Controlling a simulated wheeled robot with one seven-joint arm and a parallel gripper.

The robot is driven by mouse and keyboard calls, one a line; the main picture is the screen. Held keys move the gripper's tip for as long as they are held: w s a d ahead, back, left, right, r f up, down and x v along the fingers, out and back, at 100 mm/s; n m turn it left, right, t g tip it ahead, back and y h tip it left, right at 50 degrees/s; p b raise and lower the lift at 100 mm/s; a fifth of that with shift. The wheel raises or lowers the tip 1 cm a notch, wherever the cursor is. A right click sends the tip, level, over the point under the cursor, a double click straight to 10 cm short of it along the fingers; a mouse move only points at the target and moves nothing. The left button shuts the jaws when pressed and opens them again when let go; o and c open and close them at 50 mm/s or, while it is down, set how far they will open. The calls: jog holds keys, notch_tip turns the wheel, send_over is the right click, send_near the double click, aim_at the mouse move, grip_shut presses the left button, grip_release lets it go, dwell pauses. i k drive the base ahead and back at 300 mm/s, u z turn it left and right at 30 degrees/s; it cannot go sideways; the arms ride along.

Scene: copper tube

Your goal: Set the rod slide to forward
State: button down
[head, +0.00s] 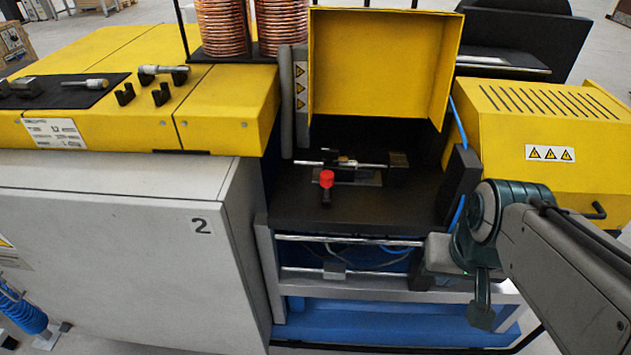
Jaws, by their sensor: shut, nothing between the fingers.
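In the head view, a dark lever with a red knob (326,180) stands at the front of a thin metal rod (365,165) inside the open bay. The rod runs left to right through small dark blocks. I cannot tell which position the slide is in.
A raised yellow cover (385,65) stands over the bay. A dark upright block (458,188) and blue hose border it on the right, beside a yellow slotted housing (545,120). A grey cabinet (110,240) fills the left. The dark shelf (380,208) has free room in front.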

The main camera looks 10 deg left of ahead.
aim_at(349, 174)
jog(key=k, duration=0.15)
jog(key=u, duration=0.75)
jog(key=i, duration=0.5)
jog(key=u, duration=0.05)
